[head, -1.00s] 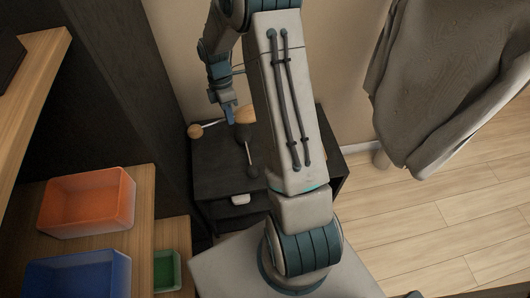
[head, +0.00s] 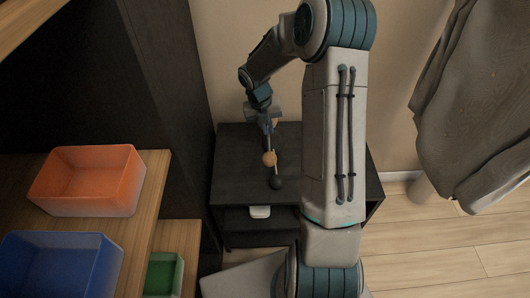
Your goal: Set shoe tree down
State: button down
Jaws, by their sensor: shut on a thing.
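My gripper (head: 267,127) is over the black stand and shut on the shoe tree, which shows a light wooden knob (head: 270,158) below the fingers. I cannot tell whether the knob touches the stand top.
The black stand (head: 235,165) has bare top to the left; my arm covers part of its right. A white item (head: 260,212) is on its lower shelf. Orange (head: 88,190), blue (head: 60,268) and green (head: 163,275) bins stand left. Grey cloth (head: 480,110) hangs right.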

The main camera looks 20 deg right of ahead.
jog(key=w+a+f, duration=0.1)
jog(key=a+f, duration=0.1)
jog(key=a, duration=0.1)
jog(key=w+a+f+b, duration=0.1)
jog(key=a, duration=0.2)
jog(key=a+f+b, duration=0.1)
jog(key=a+f, duration=0.1)
jog(key=a, duration=0.1)
jog(key=shift+w+f, duration=0.35)
jog(key=shift+w, duration=0.05)
notch_tip(320, 180, down, 4)
jog(key=shift+a+f+b, duration=0.1)
jog(key=shift+b, duration=0.75)
jog(key=c, duration=1.5)
grip_release()
jog(key=shift+c, duration=0.2)
